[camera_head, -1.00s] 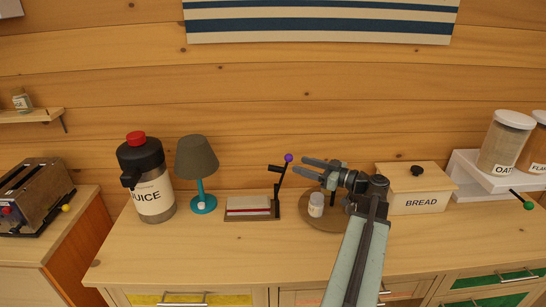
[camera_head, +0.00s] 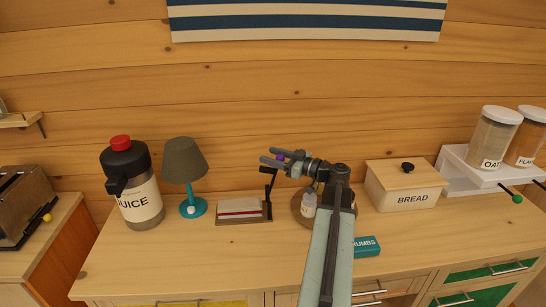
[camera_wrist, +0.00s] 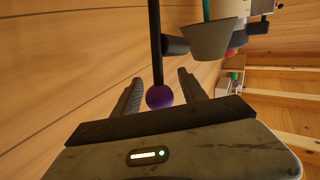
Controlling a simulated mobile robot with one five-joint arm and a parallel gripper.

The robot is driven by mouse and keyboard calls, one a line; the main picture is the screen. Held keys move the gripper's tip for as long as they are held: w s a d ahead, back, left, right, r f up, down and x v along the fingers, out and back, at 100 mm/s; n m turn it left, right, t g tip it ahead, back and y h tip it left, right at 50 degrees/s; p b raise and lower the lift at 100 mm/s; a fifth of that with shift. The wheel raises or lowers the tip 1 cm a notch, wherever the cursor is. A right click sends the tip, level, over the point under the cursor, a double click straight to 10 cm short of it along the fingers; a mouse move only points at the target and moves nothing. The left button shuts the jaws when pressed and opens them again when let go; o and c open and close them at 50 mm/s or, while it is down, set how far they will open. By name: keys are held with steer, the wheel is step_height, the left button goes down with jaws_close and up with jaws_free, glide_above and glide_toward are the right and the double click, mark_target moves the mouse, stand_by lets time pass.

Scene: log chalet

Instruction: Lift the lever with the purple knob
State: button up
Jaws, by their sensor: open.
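The lever (camera_head: 269,181) is a dark rod that rises from the right side of a small wooden device (camera_head: 243,211) on the counter. Its purple knob (camera_head: 281,157) sits at the top end. My gripper (camera_head: 268,156) is open at knob height, with its fingers pointing left. In the wrist view the purple knob (camera_wrist: 160,97) is between the two open fingers, near the palm, with a visible gap to each finger. The dark rod (camera_wrist: 156,40) runs away from it between the fingers. The fingers partly hide the knob in the head view.
A teal lamp (camera_head: 185,162) and a juice dispenser (camera_head: 134,190) stand left of the device. A round board with a small jar (camera_head: 309,203) lies under my wrist. A bread box (camera_head: 404,187) and a teal crumbs box (camera_head: 366,247) are to the right.

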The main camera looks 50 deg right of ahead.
jaws_close()
stand_by(1.4)
